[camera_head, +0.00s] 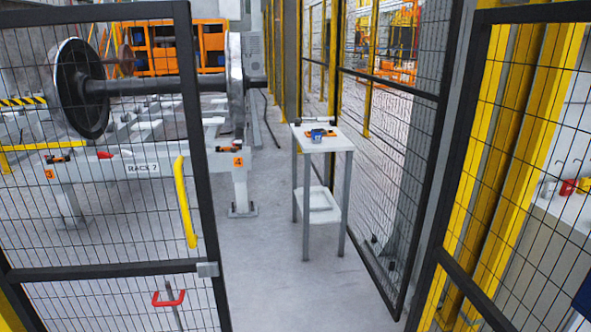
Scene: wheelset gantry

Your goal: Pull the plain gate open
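A black-framed mesh gate leaf (203,170) stands upright on the left, with an upright yellow pull handle (185,201) near its free edge. A small grey latch block (208,269) sits on that edge at the crossbar. A wide gap lies between this leaf and the black-framed mesh panels on the right. One of those panels (388,190) stands at an angle beside the gap. I cannot tell from any marking which panel is the plain gate. Neither gripper shows; a dark piece at the lower right edge is too cut off to identify.
A small white table (322,139) with tools stands beyond the gap. A red handle (168,298) shows low at the left leaf. Yellow posts (520,150) stand right. The floor (262,260) in the gap is clear.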

